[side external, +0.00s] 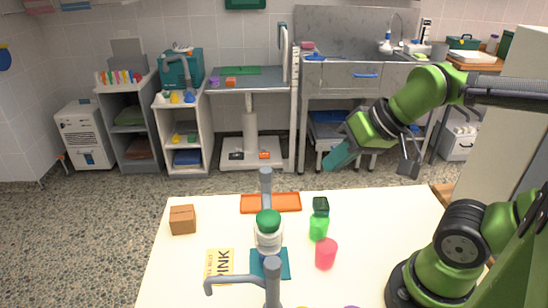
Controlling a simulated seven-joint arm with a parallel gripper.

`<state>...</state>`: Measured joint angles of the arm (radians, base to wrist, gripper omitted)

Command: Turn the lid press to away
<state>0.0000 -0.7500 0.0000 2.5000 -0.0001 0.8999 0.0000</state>
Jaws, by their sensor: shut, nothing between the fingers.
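The lid press appears as a grey post with a rounded top and a horizontal handle (235,279) at the table's front edge. The handle points left, with its tip bent down; the post's lower part is cut off by the frame. A white jar with a green lid (268,217) stands behind it at the teal mat (270,264). Another grey post (265,182) rises behind the jar. My gripper (333,161) looks shut and empty, raised in the air to the right of the press and well apart from it. Its fingertips are small in this view.
The white table holds a brown box (182,219), an orange tray (271,203), a yellow printed card (219,264), a green cup (318,229), a pink cup (326,253) and a dark green block (320,206).

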